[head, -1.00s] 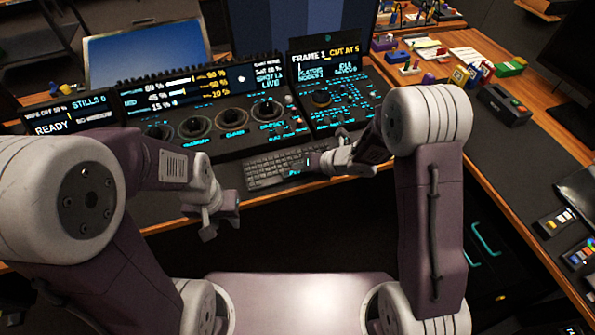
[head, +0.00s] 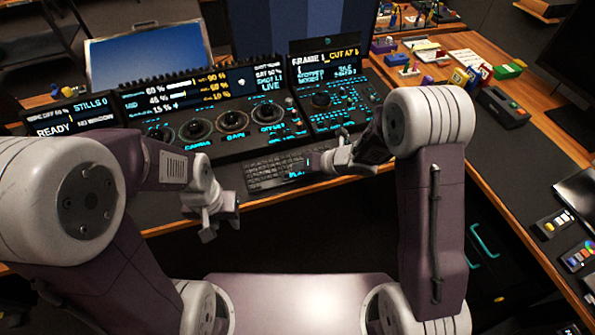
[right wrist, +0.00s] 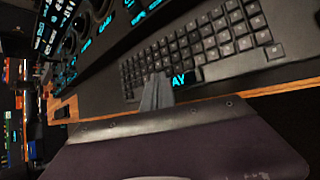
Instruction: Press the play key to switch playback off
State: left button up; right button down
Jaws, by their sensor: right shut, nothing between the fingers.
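The play key shows by its lit cyan "PLAY" lettering (head: 296,174) at the front edge of the dark keyboard (head: 262,178) in the head view. In the right wrist view its letters "AY" (right wrist: 183,80) show, with the left part hidden behind my fingers. My right gripper (head: 314,162) is shut and empty, low over the keyboard close to the key. In the right wrist view its fingertips (right wrist: 158,80) overlap the lettering's left side; I cannot tell whether they touch the key. My left gripper (head: 221,228) hangs empty in front of the desk, fingers apart, away from the keyboard.
Behind the keyboard stands a panel with several round trackball rings (head: 195,128) and lit screens (head: 185,88). A second panel with a dark ball (head: 320,100) is to its right. Small coloured items (head: 478,72) lie on the right-hand desk.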

aim_at(300, 175)
jog(key=shift+r, duration=0.15)
notch_tip(300, 175, up, 5)
jog(key=p, duration=0.4)
dwell(0.5)
dwell(0.4)
